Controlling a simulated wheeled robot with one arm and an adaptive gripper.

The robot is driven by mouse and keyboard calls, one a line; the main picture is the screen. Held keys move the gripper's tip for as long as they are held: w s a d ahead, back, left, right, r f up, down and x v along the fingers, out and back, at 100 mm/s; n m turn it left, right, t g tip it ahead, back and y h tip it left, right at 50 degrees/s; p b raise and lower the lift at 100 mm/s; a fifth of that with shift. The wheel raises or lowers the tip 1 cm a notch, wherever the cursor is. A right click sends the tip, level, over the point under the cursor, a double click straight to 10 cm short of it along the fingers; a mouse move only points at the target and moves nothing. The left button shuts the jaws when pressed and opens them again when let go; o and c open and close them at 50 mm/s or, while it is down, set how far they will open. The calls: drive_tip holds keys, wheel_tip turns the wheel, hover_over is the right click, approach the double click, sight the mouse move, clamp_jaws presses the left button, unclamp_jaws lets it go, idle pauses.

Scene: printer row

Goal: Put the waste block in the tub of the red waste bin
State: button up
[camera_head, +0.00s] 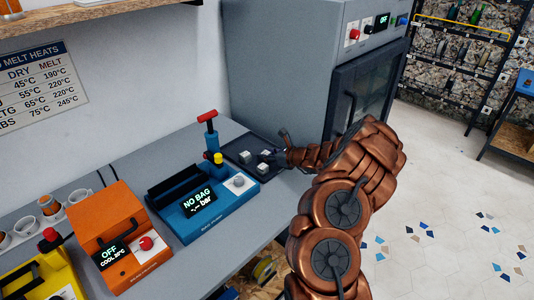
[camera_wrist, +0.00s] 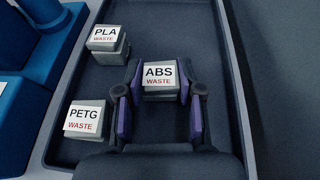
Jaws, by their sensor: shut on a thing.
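Three pale waste blocks are on the dark tray (camera_head: 237,146) on the bench. In the wrist view their labels read PLA (camera_wrist: 105,38), PETG (camera_wrist: 88,119) and ABS (camera_wrist: 159,76). My gripper (camera_wrist: 160,90) is shut on the ABS waste block, with a purple-padded finger on each side of it. The PLA and PETG blocks stand apart, to the left of my gripper. In the head view my gripper (camera_head: 281,157) is low over the right part of the tray. I cannot tell whether the held block touches the tray. The red waste bin is not seen in either view.
A blue sealer (camera_head: 205,208) reading NO BAG stands left of the tray. An orange machine (camera_head: 115,235) and a yellow one (camera_head: 40,283) stand farther left. A tall grey oven (camera_head: 275,60) stands behind the tray. Open floor (camera_head: 440,200) lies at the right.

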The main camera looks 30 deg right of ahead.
drive_tip(key=shift+f, duration=0.15)
drive_tip(key=o, duration=0.9)
drive_tip(key=shift+c, duration=0.2)
drive_tip(key=shift+b+v, duration=1.35)
drive_tip(key=shift+v, duration=2.55)
